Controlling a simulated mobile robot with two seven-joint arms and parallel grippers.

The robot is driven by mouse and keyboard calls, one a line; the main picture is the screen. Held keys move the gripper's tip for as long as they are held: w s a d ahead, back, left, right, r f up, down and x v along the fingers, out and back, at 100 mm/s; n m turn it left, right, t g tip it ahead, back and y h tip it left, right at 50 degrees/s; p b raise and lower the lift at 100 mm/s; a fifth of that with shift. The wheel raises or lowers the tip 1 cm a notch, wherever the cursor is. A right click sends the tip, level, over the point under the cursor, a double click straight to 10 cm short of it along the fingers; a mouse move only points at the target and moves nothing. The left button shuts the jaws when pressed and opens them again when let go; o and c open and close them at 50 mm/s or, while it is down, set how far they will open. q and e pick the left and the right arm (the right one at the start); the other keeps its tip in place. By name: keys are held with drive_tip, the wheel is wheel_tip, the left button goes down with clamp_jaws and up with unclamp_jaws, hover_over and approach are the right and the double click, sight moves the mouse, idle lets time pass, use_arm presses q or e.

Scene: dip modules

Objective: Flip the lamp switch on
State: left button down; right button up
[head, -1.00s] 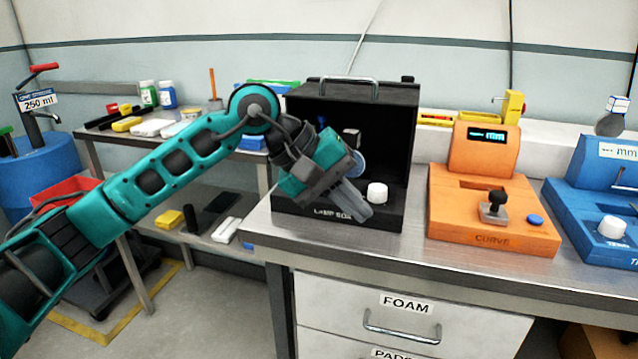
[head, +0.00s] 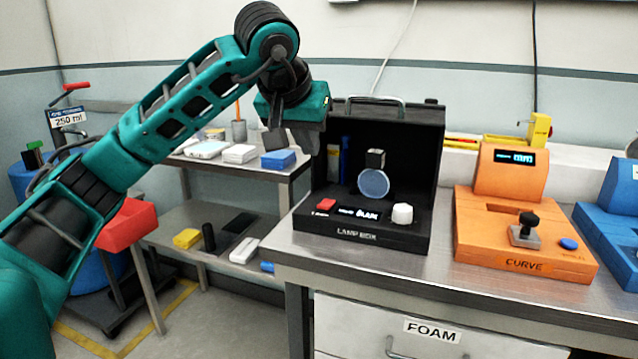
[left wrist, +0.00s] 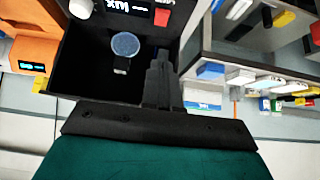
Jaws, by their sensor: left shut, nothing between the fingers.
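The black lamp box (head: 375,238) stands open on the steel bench, its label facing front. On its base are a red switch (head: 326,204) at the left, a small lit display (head: 358,213) and a white knob (head: 402,213). A round bluish disc (head: 373,183) stands inside. My left gripper (head: 276,142) is shut and empty, raised beside the box's upper left, apart from the switch. In the left wrist view its closed fingers (left wrist: 160,62) point toward the box side, with the red switch (left wrist: 162,17) beyond them. I cannot tell the switch's position. My right gripper is out of view.
An orange device (head: 525,262) labelled CURVE stands right of the box, with a blue device (head: 612,225) beyond. A shelf cart with small boxes, including a blue one (head: 278,159), is at the left. Bare bench (head: 440,268) lies before the box.

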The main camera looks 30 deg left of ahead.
use_arm(q)
drive_tip(key=b, duration=0.2)
hover_over(323, 205)
drive_tip(key=s, duration=0.1)
drive_tip(key=f, duration=0.7)
drive_tip(key=shift+s+d+f, duration=0.15)
drive_tip(key=shift+d+f, duration=0.05)
drive_tip(key=shift+f, duration=0.15)
wheel_tip(323, 205, down, 3)
drive_tip(key=shift+f+b, duration=0.15)
drive_tip(key=shift+b, duration=0.5)
drive_tip(key=shift+f, duration=0.35)
drive_tip(key=shift+s, duration=0.1)
drive_tip(key=shift+s+f, duration=0.1)
drive_tip(key=shift+f, duration=0.3)
drive_tip(key=shift+r+p, duration=0.85)
drive_tip(key=shift+p, duration=0.15)
